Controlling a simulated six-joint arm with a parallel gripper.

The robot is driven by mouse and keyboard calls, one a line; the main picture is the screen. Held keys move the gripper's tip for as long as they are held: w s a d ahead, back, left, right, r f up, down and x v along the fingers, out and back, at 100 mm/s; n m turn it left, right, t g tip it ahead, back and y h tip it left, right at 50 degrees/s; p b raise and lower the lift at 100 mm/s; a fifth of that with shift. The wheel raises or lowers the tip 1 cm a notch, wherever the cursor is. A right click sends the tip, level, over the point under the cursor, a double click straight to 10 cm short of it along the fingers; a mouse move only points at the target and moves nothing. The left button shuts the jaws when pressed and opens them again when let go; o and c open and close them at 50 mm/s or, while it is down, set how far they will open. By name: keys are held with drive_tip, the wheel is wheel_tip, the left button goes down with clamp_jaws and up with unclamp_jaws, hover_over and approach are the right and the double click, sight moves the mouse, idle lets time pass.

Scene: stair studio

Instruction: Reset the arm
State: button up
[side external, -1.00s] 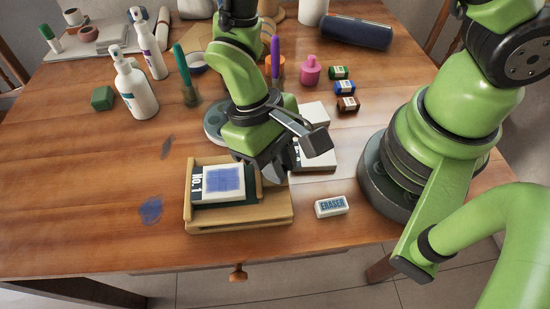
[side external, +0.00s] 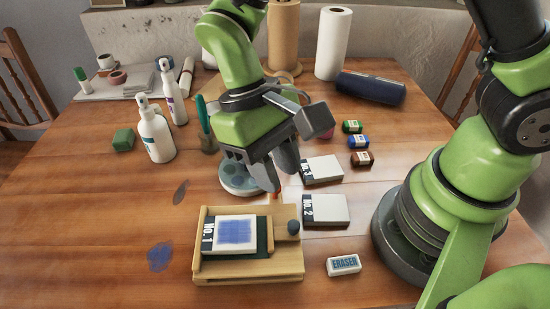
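My gripper (side external: 280,180) is in the side external view, pointing down above the table near its middle. Its two dark fingers look spread, with a gap between them and nothing visible held. It is above and behind the wooden holder (side external: 247,273), clear of it. The white No. 1 block (side external: 235,233) with a blue patch lies in the holder. A small orange-red thing (side external: 277,197) shows just below the fingers, partly hidden.
White No. 2 block (side external: 325,210) and another white block (side external: 322,169) lie right of the gripper. An eraser (side external: 343,265) lies in front. Spray bottles (side external: 156,137), a green pen (side external: 204,118) and a round grey dish (side external: 238,181) stand left or behind.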

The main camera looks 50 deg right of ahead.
drive_tip(key=shift+w+r, duration=0.15)
drive_tip(key=shift+r, duration=0.25)
drive_tip(key=s+d+r+m+t+y, duration=0.1)
drive_tip(key=s+d+r+m+t, duration=0.1)
drive_tip(key=d+r+t, duration=0.4)
drive_tip(key=s+d+r+m+t+y, duration=0.1)
drive_tip(key=s+d+r+t, duration=0.3)
drive_tip(key=r, duration=0.6)
drive_tip(key=shift+d+r+m+t, duration=0.3)
drive_tip(key=shift+d+m+t, duration=0.2)
drive_tip(key=shift+d+t, duration=0.6)
drive_tip(key=shift+s+d, duration=0.1)
drive_tip(key=shift+d, duration=0.1)
